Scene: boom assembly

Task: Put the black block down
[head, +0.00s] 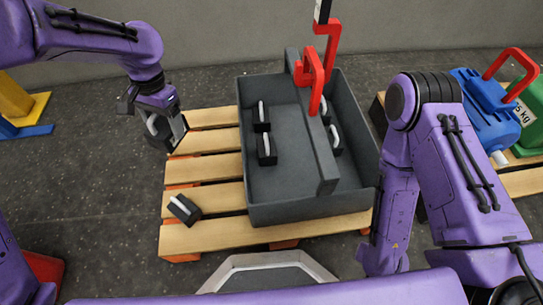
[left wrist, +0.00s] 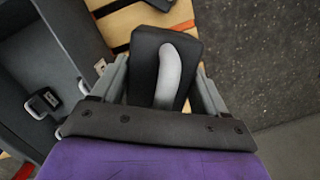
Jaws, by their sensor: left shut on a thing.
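My left gripper (head: 163,132) is shut on a black block (left wrist: 143,70) with a pale grey curved handle on its top. In the left wrist view the block sits between the two fingers. In the head view the gripper is above the left edge of the wooden pallet (head: 205,171), and the held block is mostly hidden there. Another black block (head: 184,209) with a light handle lies on the pallet's front left. Several similar blocks, such as one at the left wall (head: 266,152), are inside the dark grey toolbox (head: 300,213). My right gripper is not in view.
The toolbox stands on the pallet, with a central divider (head: 318,150) and red handle parts (head: 314,75). Blue (head: 488,110) and green weights stand on another pallet at right. Bare pallet slats lie left of the toolbox. Dark floor (head: 80,180) is open farther left.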

